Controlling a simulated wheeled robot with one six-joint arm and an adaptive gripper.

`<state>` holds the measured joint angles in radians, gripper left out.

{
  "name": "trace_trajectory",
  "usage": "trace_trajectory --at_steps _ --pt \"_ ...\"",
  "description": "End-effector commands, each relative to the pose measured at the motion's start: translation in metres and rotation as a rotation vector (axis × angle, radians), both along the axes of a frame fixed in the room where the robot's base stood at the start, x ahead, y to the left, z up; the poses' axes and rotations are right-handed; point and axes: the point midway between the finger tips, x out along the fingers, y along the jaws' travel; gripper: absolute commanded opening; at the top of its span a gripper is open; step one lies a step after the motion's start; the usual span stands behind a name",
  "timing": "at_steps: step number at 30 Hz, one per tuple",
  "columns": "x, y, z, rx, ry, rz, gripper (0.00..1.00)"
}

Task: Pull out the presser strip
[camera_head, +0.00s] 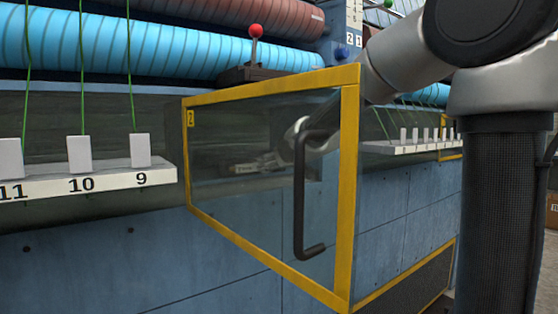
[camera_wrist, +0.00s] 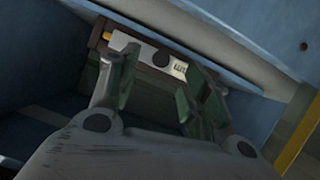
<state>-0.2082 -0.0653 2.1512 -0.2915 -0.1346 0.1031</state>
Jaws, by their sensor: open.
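In the wrist view a pale grey strip-like piece (camera_wrist: 148,50), with a yellow end at its left and small dark markings at its right, lies along a brown bar; I take it to be the presser strip. My gripper (camera_wrist: 160,82) is open, with one finger at each side just in front of the bar. I cannot tell whether the fingers touch it. In the head view my arm reaches behind a yellow-framed clear door (camera_head: 262,222). My wrist shows dimly through its pane; the fingers and strip are not clear there.
The door stands out from the blue machine wall, with a black handle (camera_head: 301,200) on its near face. A red-knobbed lever (camera_head: 255,31) stands above it. Numbered white shelves (camera_head: 110,182) with strings run left and right. Blue rolls (camera_head: 180,50) lie above.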

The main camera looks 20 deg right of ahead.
Motion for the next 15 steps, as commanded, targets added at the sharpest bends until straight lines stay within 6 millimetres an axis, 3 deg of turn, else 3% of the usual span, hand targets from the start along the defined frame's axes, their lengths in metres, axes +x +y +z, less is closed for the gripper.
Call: trace_trajectory --at_steps 7,15 --pt "0.034 0.009 -0.015 -0.001 0.003 0.0 0.48" --pt "0.045 0.012 -0.02 0.0 0.001 0.0 0.48"
